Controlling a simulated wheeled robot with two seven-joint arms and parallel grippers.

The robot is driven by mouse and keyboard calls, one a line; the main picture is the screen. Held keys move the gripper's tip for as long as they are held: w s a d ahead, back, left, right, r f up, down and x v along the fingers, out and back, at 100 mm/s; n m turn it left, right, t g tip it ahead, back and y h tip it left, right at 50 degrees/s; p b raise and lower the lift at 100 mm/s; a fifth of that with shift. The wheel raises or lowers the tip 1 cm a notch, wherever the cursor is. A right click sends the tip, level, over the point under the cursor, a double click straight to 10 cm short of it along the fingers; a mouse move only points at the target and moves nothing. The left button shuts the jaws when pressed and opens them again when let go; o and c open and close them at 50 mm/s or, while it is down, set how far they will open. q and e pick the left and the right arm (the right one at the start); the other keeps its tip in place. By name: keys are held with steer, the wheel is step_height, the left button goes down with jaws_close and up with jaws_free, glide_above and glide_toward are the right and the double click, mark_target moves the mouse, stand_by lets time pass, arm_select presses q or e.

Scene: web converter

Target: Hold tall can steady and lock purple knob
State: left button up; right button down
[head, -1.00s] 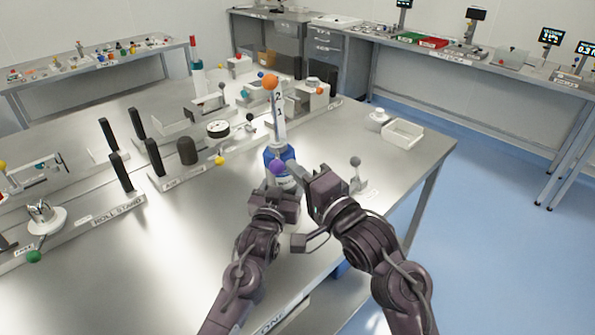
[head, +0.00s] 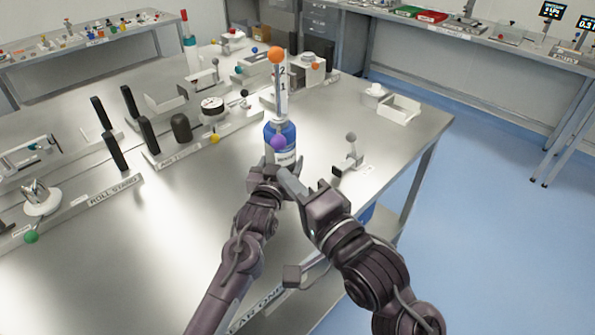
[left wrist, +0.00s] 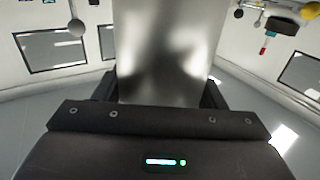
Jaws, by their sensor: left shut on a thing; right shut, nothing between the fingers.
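The tall can (head: 289,132) stands upright near the middle of the table, blue with a white label. A purple knob (head: 279,142) shows at its front. My left gripper (head: 268,164) is low at the can's front left and is shut on the can; the contact is partly hidden. In the left wrist view a shiny grey surface (left wrist: 170,50) fills the space in front of the gripper; I cannot tell what it is. My right gripper (head: 283,176) is shut and empty, in front of the can and below the purple knob, apart from the knob.
An upright scale with an orange ball (head: 277,55) rises behind the can. A small lever with a grey ball (head: 351,137) is at the right. A white tray (head: 399,109) sits near the right edge. Black posts (head: 130,107) stand at the left.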

arm_select(q)
steer(key=shift+w+a+r+p, duration=0.15)
steer(key=shift+r+p, duration=0.2)
steer(key=shift+p, duration=0.05)
stand_by(0.7)
steer(key=o, duration=1.6)
steer(key=v, duration=1.2)
steer(key=shift+f, duration=0.1)
